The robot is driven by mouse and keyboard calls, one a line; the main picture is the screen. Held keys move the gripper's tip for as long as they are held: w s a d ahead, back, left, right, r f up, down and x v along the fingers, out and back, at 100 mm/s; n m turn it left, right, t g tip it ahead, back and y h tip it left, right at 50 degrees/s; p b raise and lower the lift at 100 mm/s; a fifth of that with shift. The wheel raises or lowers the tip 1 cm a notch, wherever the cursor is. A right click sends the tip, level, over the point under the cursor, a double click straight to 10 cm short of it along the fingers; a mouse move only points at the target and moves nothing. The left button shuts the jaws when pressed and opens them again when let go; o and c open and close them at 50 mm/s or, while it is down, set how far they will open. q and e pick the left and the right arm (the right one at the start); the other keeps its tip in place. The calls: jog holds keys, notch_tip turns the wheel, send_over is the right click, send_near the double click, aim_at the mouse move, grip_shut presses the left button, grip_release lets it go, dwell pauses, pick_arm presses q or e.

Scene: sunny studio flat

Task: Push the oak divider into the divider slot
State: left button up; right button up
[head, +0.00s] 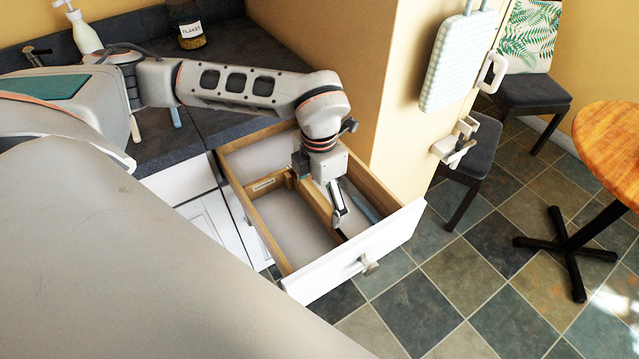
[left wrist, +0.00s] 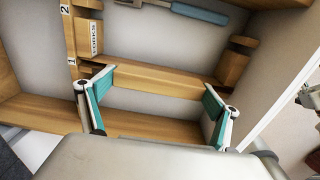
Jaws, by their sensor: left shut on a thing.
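The oak divider (left wrist: 160,80) is a pale wooden bar that runs across the drawer in the left wrist view. My left gripper (left wrist: 158,98) is shut on it, with one teal-padded finger at each end of the held stretch. In the head view the left gripper (head: 338,212) reaches down into the open drawer (head: 330,273), partly hiding the divider (head: 312,200). Notched oak blocks line the drawer's two sides, marked 1 and 2 on one side. The divider slot (left wrist: 77,70) by the 1 is close to the divider's end. How deep the divider sits cannot be told. My right gripper is not seen.
A blue-handled utensil (left wrist: 200,12) lies in the compartment beside the divider. A FORKS label (left wrist: 96,38) is on the drawer's side. The drawer's white front with its knob (head: 369,265) juts over the tiled floor. A yellow wall (head: 385,90) stands close behind the drawer.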

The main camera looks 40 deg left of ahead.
pick_arm(q)
jog(key=shift+s+f, duration=0.1)
jog(key=shift+f, duration=0.3)
dwell(1.4)
jog(key=o, duration=0.9)
jog(key=shift+r, duration=0.1)
jog(key=shift+r+p, duration=1.4)
jog(key=shift+r, duration=0.35)
jog(key=shift+r+p, duration=1.25)
jog(key=shift+r, duration=0.55)
jog(key=shift+f, duration=0.1)
